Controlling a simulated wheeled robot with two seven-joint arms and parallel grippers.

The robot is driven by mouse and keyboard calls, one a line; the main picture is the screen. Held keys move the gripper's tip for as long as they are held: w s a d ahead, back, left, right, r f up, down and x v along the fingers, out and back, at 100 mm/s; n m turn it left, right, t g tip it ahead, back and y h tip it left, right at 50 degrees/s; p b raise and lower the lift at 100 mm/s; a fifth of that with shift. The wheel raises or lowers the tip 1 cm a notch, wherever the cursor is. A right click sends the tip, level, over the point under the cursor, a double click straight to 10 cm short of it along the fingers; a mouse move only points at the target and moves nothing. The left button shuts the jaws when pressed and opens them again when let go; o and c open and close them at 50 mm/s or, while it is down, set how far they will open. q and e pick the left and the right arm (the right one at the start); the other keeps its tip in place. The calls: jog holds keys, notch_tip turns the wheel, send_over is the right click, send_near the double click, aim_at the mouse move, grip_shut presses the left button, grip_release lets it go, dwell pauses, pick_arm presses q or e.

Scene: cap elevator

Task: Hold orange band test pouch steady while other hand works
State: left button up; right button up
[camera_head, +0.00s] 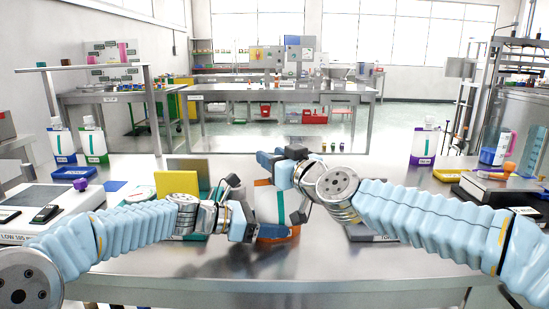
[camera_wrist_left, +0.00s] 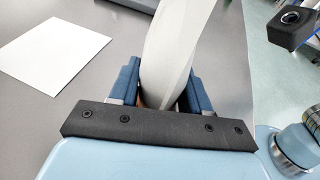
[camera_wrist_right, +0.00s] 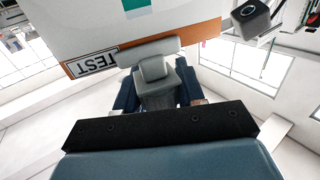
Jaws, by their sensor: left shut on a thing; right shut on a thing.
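The orange band test pouch (camera_head: 266,206) stands upright at the middle of the table in the head view, white with a teal strip and an orange band near its top. My left gripper (camera_head: 284,233) is shut on its lower part; in the left wrist view the pale pouch (camera_wrist_left: 172,50) passes between the fingers. My right gripper (camera_head: 272,160) is above, at the pouch's top. In the right wrist view its fingers are shut on a grey cap-like piece (camera_wrist_right: 155,72) beside the TEST label and orange band of the pouch (camera_wrist_right: 185,42). The arms hide much of the pouch.
A yellow panel (camera_head: 176,184) and a green one stand left of the pouch. A scale (camera_head: 45,212) is at the left, and bottles (camera_head: 93,142) stand behind it. The table's front strip is clear.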

jog(key=m+h, duration=0.3)
jog(key=h, duration=0.2)
jog(key=d+m+t+h, duration=0.1)
jog(key=m+h, duration=0.3)
jog(key=h, duration=0.2)
jog(key=d+m+h, duration=0.1)
jog(key=m+h, duration=0.3)
jog(key=h, duration=0.2)
jog(key=shift+w, duration=0.1)
jog(key=shift+d+m+g+h, duration=0.15)
jog(key=shift+m+g+h, duration=0.3)
jog(key=shift+m+h, duration=0.45)
jog(key=shift+d+m+g+h, duration=0.1)
jog(key=shift+m+g+h, duration=0.35)
jog(key=shift+m+h, duration=0.4)
jog(key=shift+s+h, duration=0.2)
jog(key=shift+h, duration=0.25)
jog(key=o, duration=1)
jog(key=shift+c, duration=0.2)
jog(key=shift+r, duration=0.15)
